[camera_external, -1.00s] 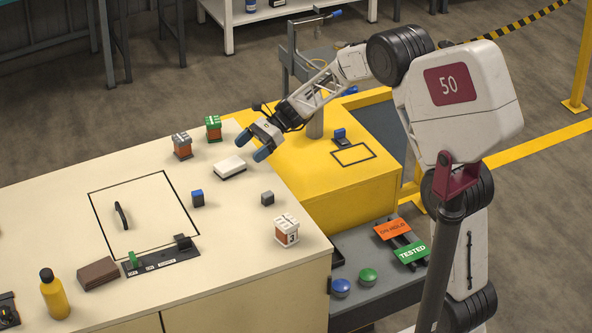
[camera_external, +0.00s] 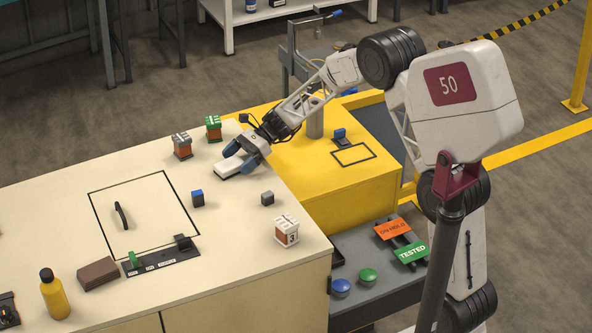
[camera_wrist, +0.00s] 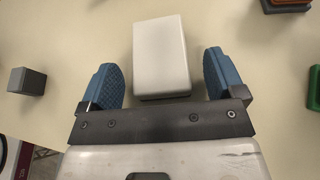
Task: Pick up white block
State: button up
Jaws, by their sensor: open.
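The white block (camera_external: 228,168) lies flat on the cream worktop, near its right edge, partly covered by my gripper in the external view. In the wrist view the white block (camera_wrist: 162,57) lies ahead of and partly between my two blue fingers, with a gap on each side. My gripper (camera_external: 240,158) is open and low over the worktop at the block's right end. In the wrist view my gripper (camera_wrist: 160,80) holds nothing, and its fingers look apart from the block.
A small grey cube (camera_external: 267,199) and a blue-topped block (camera_external: 197,199) stand nearby. Orange rotor units with grey (camera_external: 181,146), green (camera_external: 213,128) and white (camera_external: 287,230) tops stand around.

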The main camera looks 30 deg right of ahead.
aim_at(238, 159)
jog(key=shift+c, duration=0.3)
jog(key=c, duration=1)
jog(key=shift+r, duration=0.15)
jog(key=shift+r, duration=4.85)
